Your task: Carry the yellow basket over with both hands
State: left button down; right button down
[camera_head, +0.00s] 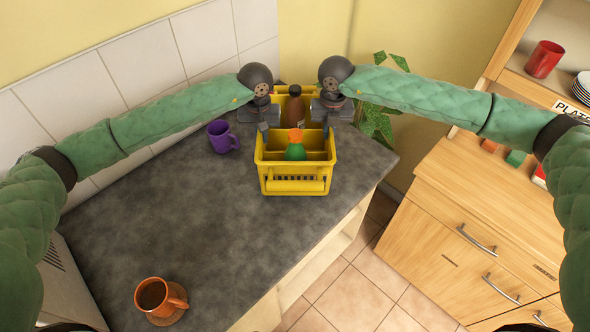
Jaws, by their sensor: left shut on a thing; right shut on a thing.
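The yellow basket (295,186) is at the far end of the grey counter, with compartments and a yellow handle bar on its near side. A brown bottle (295,107) and a green bottle with an orange cap (295,149) stand in it. My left gripper (264,127) is shut on the basket's left side. My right gripper (327,124) is shut on its right side. My wrists hide parts of both side walls. I cannot tell whether the basket rests on the counter or is held just above it.
A purple mug (222,137) stands on the counter (190,215) just left of the basket. An orange mug (156,297) with dark contents sits on a coaster at the near left. A wooden cabinet (455,245) stands to the right across a tiled floor gap.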

aim_at(264, 146)
pick_arm(q)
notch_tip(264, 146, down, 2)
jog(key=shift+f+b, duration=0.1)
jog(key=shift+b, duration=1)
jog(key=shift+s+d+f+b, duration=0.1)
jog(key=shift+f+b, duration=0.5)
jog(key=shift+b, duration=0.1)
jog(key=shift+f+b, duration=0.5)
jog(key=shift+f, duration=0.05)
pick_arm(e)
jog(key=f, duration=0.4)
jog(key=shift+d+f, duration=0.2)
jog(key=shift+f, duration=0.1)
pick_arm(q)
jog(key=c, duration=1.6)
grip_release()
jog(key=shift+r, duration=0.1)
pick_arm(e)
jog(key=c, duration=1.6)
grip_release()
jog(key=shift+s+r, duration=0.1)
pick_arm(q)
notch_tip(264, 146, up, 12)
pick_arm(e)
notch_tip(264, 146, up, 12)
